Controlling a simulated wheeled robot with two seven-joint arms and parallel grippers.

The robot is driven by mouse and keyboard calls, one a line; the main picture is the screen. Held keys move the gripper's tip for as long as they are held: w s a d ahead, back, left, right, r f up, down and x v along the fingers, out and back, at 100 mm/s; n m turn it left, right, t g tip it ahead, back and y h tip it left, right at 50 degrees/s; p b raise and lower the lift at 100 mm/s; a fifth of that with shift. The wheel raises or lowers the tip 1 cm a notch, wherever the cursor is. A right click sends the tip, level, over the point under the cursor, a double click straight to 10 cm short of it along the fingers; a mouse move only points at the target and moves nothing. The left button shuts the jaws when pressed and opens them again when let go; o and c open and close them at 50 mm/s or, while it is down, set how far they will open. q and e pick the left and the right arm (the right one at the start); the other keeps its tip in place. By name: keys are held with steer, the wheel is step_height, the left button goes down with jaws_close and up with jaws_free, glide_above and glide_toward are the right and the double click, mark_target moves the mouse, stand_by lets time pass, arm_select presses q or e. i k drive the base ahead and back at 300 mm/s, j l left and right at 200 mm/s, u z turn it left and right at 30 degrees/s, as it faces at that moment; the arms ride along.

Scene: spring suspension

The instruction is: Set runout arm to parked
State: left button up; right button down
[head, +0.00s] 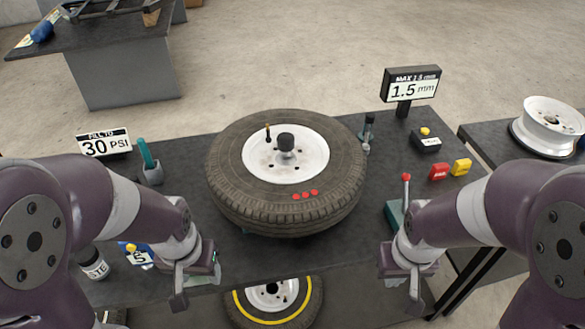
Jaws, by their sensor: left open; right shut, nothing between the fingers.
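A tyre on a white wheel (286,153) lies flat on the dark workbench, with a dark knob at its hub and three red dots on its near side. A teal-based lever with a red ball (405,177) stands at the right of the tyre, partly hidden by my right arm. A slim dark upright piece (367,130) stands by the tyre's right rim. I cannot tell which of these is the runout arm. My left gripper (197,284) is open and empty at the bench's front left. My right gripper (407,292) is shut and empty at the front right, close below the lever.
A display reading 1.5 mm (410,90) stands at the back right. A black box with a yellow button (425,140), a red block (438,172) and a yellow block (461,167) lie right. A 30 PSI sign (104,143) and teal-handled tool (149,160) stand left.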

mark_target(370, 117)
steer(key=i+l+u, duration=0.1)
steer(key=u, duration=0.25)
steer(key=i+l+u, duration=0.1)
steer(key=l+u, duration=0.4)
steer(key=u, duration=0.2)
steer(key=i+l, duration=0.05)
